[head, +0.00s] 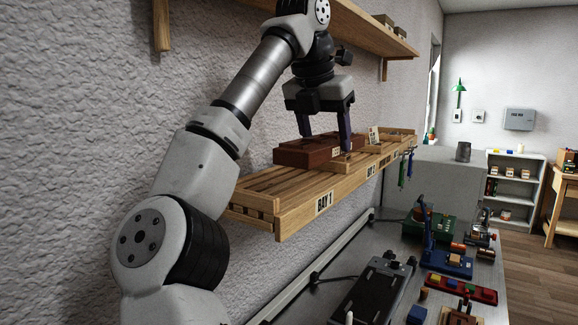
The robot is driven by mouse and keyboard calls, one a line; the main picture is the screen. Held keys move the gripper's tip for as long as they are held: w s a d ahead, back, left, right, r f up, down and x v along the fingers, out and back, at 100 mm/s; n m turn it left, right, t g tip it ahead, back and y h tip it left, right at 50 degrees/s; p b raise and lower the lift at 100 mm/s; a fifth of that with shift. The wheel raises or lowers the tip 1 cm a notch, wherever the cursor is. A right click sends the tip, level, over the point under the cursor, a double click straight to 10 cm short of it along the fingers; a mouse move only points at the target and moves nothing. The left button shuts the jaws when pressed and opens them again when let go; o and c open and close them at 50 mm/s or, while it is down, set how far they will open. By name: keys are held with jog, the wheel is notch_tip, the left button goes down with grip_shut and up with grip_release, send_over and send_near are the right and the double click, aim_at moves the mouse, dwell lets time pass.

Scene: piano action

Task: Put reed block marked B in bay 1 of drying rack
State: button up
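The drying rack (270,186) is a slatted wooden shelf along the wall in the head view. Its front edge carries a "BAY 1" label at the near end, with further bay labels toward the far end. A dark red-brown block (290,153) lies on the slats beyond the bare near end of bay 1. A small pale label shows on it, too small to read. My gripper (325,143) points down over this block, with its fingers apart and their tips at block height. I cannot tell whether they press on it.
A small pale card (374,136) stands on the rack's far part. A wooden shelf (350,25) is above on the wall. Below is a grey bench (395,240) with a dark device (371,297), a blue tool stand (447,262) and a red tray (461,289). Coloured tools hang at the rack's far end.

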jog(key=w+a, duration=0.1)
jog(key=a, duration=0.1)
jog(key=w+a+f, duration=0.1)
jog(key=a, duration=0.1)
jog(key=w+a+f+p, duration=0.1)
jog(key=w, duration=0.1)
jog(key=shift+a+f, duration=0.2)
jog(key=shift+a, duration=0.2)
jog(key=shift+f, duration=1.85)
jog(key=shift+w+a+f+p, duration=0.1)
jog(key=shift+w+f+p, duration=0.1)
jog(key=shift+p, duration=0.2)
jog(key=shift+f, duration=0.2)
jog(key=shift+f, duration=0.15)
jog(key=o, duration=1.2)
jog(key=shift+o, duration=0.3)
